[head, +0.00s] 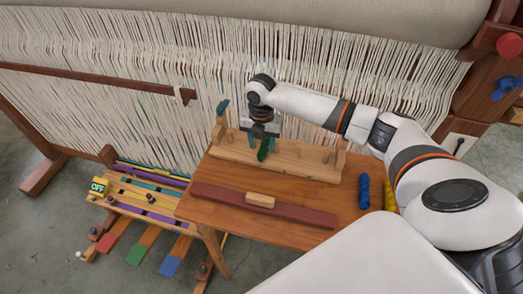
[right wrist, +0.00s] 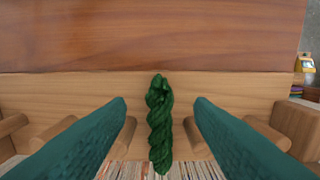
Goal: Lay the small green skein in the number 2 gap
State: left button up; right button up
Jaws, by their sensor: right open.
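The small green skein (head: 263,150) is a twisted dark green bundle at the wooden pegged rack (head: 315,168) on the table. In the right wrist view the skein (right wrist: 160,125) lies between two pegs of the rack (right wrist: 90,92). My right gripper (head: 262,136) is open above the rack; in the right wrist view its teal fingers stand on either side of the skein, with room between. No gap numbers are legible, so I cannot tell which gap this is. My left gripper is not in view.
A blue skein (head: 364,191) and a yellow skein (head: 389,196) lie at the table's right side. A dark red bar with a wooden handle (head: 261,200) lies in front of the rack. The loom's warp threads (head: 130,110) hang close behind. The table (head: 215,212) is bare at front left.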

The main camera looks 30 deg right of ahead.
notch_tip(320, 180, up, 8)
jog(key=shift+b, duration=0.4)
jog(key=shift+s+f, duration=0.1)
jog(key=shift+f, duration=0.05)
